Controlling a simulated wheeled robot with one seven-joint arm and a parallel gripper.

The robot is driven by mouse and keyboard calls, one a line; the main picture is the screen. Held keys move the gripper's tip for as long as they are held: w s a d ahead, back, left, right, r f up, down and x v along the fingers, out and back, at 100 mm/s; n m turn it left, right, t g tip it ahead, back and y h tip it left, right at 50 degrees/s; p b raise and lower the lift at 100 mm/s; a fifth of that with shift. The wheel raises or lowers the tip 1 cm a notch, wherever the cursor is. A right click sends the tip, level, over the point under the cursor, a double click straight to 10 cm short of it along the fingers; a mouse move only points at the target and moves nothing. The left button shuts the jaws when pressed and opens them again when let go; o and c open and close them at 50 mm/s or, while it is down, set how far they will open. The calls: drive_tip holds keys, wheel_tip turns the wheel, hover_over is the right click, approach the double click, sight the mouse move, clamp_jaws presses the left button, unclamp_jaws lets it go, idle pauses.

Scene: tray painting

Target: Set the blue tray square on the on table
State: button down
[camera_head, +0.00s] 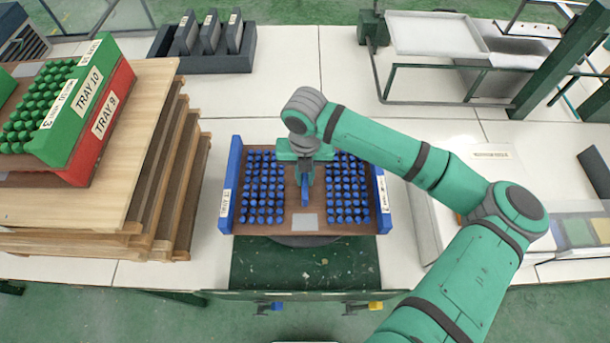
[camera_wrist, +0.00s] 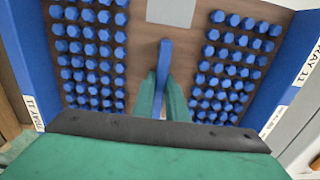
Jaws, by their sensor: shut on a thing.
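The blue tray (camera_head: 234,178) has blue side walls, a brown floor and rows of blue pegs on both halves. In the head view it sits at the middle of the white table, over a dark round base (camera_head: 303,241) that shows under its front edge. My gripper (camera_head: 305,185) is above the tray's middle, shut on the tray's blue centre handle (camera_head: 305,195). The wrist view shows the handle (camera_wrist: 164,62) between my gripper's green fingers (camera_wrist: 163,95). The tray looks close to level. Whether it touches the base under it cannot be told.
Stacked wooden boards (camera_head: 150,150) stand close on the left, bearing a green tray (camera_head: 85,95) on a red tray (camera_head: 104,125). A dark rack (camera_head: 230,62) is at the back. A metal frame (camera_head: 440,68) stands at back right. White table behind the tray is clear.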

sight(305, 176)
drive_tip(key=shift+f, duration=0.1)
drive_tip(key=c, duration=1.8)
unclamp_jaws()
drive_tip(key=shift+o, duration=0.2)
wheel_tip(305, 176, up, 12)
